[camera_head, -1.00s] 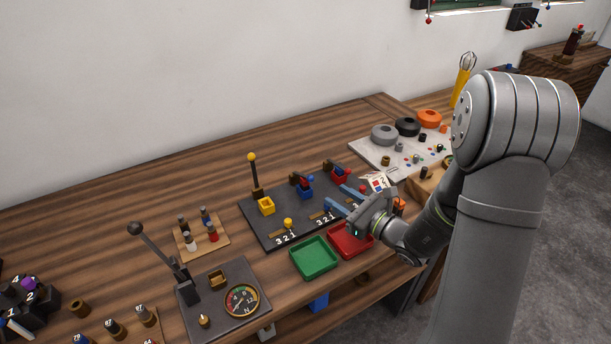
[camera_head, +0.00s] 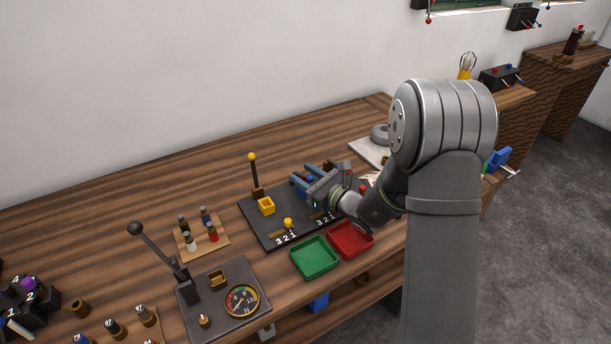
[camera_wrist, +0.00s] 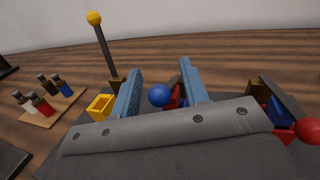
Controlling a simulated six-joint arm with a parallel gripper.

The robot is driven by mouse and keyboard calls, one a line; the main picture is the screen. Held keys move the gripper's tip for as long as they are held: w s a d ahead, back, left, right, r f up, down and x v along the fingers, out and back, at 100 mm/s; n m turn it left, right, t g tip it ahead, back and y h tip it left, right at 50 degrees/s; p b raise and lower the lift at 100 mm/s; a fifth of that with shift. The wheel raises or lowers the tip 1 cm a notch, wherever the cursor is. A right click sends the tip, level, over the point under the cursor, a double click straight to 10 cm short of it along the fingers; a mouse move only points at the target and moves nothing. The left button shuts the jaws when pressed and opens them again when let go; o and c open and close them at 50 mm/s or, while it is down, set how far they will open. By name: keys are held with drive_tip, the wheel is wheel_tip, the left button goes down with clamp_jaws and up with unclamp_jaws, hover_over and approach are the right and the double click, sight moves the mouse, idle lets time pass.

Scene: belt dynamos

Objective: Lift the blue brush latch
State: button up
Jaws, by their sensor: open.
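The blue brush latch shows as a round blue knob (camera_wrist: 159,95) in the wrist view, between the two blue fingers of my gripper (camera_wrist: 160,78). The fingers stand apart on either side of it, and I see a gap beside the knob. In the head view my gripper (camera_head: 311,178) is over the back part of the dark panel (camera_head: 262,226). There my gripper hides most of the blue latch's body. Some red and dark parts show just behind the knob in the wrist view, partly covered.
A yellow box (camera_head: 266,206) and a yellow-tipped lever (camera_head: 253,175) stand left of my gripper. A red knob (camera_wrist: 308,130) is close on the right in the wrist view. Green (camera_head: 314,258) and red (camera_head: 350,240) trays lie in front of the panel.

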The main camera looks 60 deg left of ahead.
clamp_jaws()
drive_tip(key=shift+r, duration=0.1)
